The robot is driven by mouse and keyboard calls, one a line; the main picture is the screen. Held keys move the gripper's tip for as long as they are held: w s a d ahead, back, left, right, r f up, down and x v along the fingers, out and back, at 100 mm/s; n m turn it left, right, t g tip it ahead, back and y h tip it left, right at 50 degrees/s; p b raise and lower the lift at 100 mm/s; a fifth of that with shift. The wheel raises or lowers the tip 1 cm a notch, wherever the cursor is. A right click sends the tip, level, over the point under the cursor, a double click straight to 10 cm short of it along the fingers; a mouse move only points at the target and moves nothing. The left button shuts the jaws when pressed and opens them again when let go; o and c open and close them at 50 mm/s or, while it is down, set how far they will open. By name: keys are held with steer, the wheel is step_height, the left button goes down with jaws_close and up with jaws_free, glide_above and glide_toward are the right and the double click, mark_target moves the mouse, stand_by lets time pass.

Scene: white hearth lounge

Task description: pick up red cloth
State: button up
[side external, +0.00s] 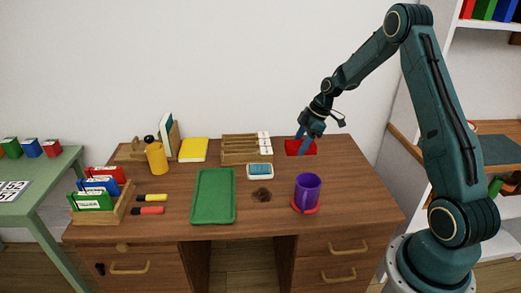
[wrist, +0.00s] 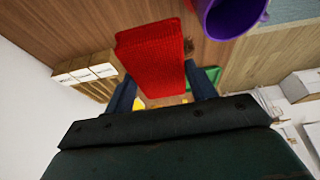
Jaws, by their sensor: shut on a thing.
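The red cloth (side external: 291,147) is at the back right of the wooden desk, partly behind my gripper's fingers. In the wrist view the red cloth (wrist: 152,60) is a ribbed, folded-looking rectangle between the two dark blue fingers. My gripper (side external: 302,142) points down at the cloth and is shut on it. In the wrist view the fingers of my gripper (wrist: 161,84) stand at either side of the cloth's near part. I cannot tell whether the cloth is clear of the desk top.
A purple mug (side external: 308,188) stands on a red coaster (side external: 296,208) in front of the cloth. A wooden organizer (side external: 238,155) is left of it. A blue sponge in a white dish (side external: 260,171), a dark stain (side external: 261,195) and a green tray (side external: 213,197) lie farther left.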

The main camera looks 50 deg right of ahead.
mark_target(299, 142)
steer(key=shift+r, duration=2.95)
steer(key=shift+o, duration=1)
steer(key=shift+c, duration=0.4)
steer(key=shift+w+f, duration=0.25)
steer(key=shift+w, duration=0.1)
steer(key=w+a+f, duration=0.4)
steer(key=w+f, duration=0.6)
steer(key=w, duration=0.3)
steer(key=shift+w, duration=0.25)
steer(key=shift+f, duration=0.15)
